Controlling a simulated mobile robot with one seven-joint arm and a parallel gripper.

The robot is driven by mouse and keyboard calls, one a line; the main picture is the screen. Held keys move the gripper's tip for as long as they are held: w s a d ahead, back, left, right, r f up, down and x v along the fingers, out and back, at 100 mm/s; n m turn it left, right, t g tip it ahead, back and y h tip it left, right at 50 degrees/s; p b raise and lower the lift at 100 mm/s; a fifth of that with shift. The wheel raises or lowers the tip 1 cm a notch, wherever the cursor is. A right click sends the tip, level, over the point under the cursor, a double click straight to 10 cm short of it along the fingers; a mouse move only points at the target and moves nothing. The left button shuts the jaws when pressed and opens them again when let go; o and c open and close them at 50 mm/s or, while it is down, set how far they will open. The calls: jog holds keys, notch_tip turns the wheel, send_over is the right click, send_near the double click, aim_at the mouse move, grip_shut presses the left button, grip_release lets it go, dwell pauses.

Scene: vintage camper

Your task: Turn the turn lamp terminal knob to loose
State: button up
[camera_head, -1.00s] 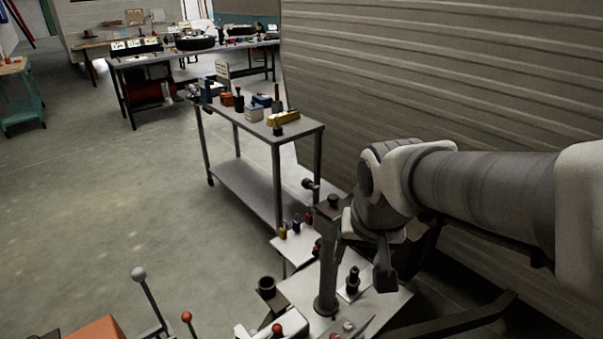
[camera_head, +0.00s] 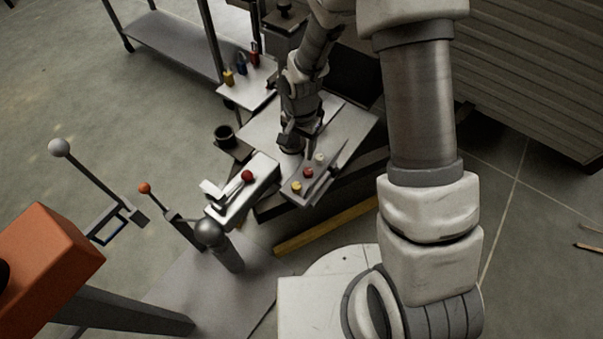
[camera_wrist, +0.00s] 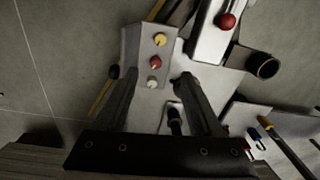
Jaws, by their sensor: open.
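A small grey plate (camera_head: 313,187) carries a yellow knob (camera_head: 297,187), a red knob (camera_head: 308,172) and a whitish knob (camera_head: 320,158) in a row. In the wrist view, the yellow knob (camera_wrist: 160,40), red knob (camera_wrist: 156,62) and whitish knob (camera_wrist: 152,83) lie ahead of my gripper (camera_wrist: 156,78). My gripper is open and empty, its fingers pointing toward the plate. A dark upright knob (camera_wrist: 175,122) on a small white base shows between the fingers, nearer the palm. I cannot tell which knob is the turn lamp terminal. In the head view, my arm hides part of the bench.
A white box with a red ball knob (camera_head: 247,176) stands left of the plate. A dark round cup (camera_head: 224,134) stands behind it. Small yellow, blue and red pieces (camera_head: 241,69) stand on a white shelf. Levers and an orange box (camera_head: 45,255) fill the left front.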

aim_at(296, 185)
jog(key=f+b, duration=0.2)
jog(key=f, duration=0.4)
jog(key=f+b, duration=0.2)
jog(key=f, duration=0.5)
jog(key=a+f+b, duration=0.1)
jog(key=f+b, duration=0.1)
jog(key=f, duration=0.5)
jog(key=shift+w, duration=0.2)
jog(key=shift+r, duration=0.1)
grip_shut()
